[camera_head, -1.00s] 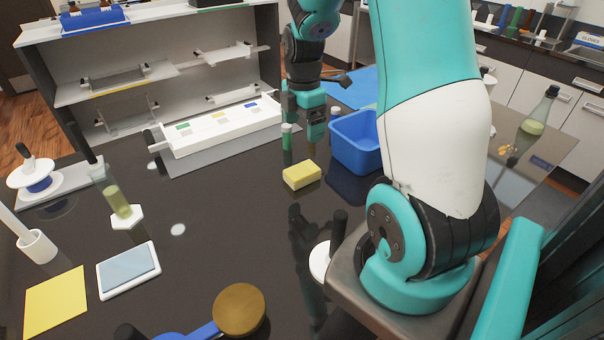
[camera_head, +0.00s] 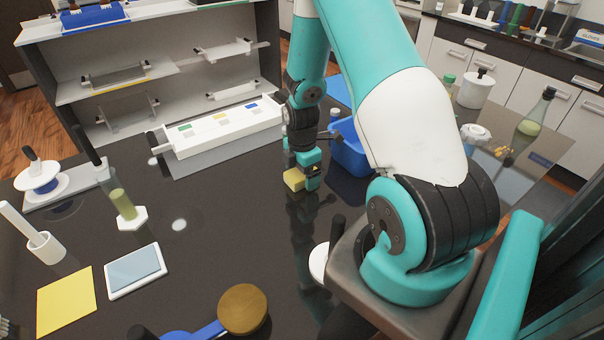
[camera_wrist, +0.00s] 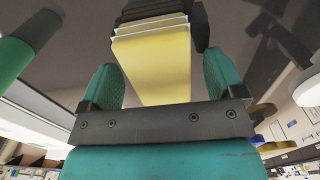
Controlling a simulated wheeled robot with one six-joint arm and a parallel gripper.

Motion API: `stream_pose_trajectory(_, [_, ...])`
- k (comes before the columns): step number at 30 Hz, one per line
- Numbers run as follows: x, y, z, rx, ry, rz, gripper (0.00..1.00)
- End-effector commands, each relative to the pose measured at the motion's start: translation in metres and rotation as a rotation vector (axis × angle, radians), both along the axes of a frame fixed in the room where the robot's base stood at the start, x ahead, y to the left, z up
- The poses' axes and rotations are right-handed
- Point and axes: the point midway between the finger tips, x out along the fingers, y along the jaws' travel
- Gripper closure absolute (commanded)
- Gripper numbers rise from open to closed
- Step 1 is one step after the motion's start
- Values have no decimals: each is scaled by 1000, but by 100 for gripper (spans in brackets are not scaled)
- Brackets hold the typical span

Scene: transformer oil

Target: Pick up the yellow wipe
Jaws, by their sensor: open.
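A yellow block (camera_head: 293,179), which looks like the wipe, lies on the dark table, partly hidden by my gripper (camera_head: 308,182). My gripper is lowered over it, pointing down. In the wrist view the yellow block (camera_wrist: 152,62) shows between the two teal fingers of my gripper (camera_wrist: 158,68). The fingers are apart, with visible gaps on both sides of the block. A flat yellow sheet (camera_head: 65,300) also lies at the front left of the table, far from my gripper.
A blue bin (camera_head: 349,158) stands right behind my gripper, partly hidden by my arm. A white tray (camera_head: 222,128) is behind to the left. A green cylinder (camera_wrist: 30,38) is close at the left in the wrist view.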

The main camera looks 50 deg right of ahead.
Motion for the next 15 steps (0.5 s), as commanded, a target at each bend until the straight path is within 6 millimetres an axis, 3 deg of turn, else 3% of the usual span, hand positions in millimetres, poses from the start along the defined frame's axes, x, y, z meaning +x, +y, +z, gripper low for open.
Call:
stream_pose_trajectory(6, [0, 0, -1, 0, 0, 0, 12])
stream_pose_trajectory(13, [0, 0, -1, 0, 0, 0, 62])
stream_pose_trajectory(15, [0, 0, -1, 0, 0, 0, 68])
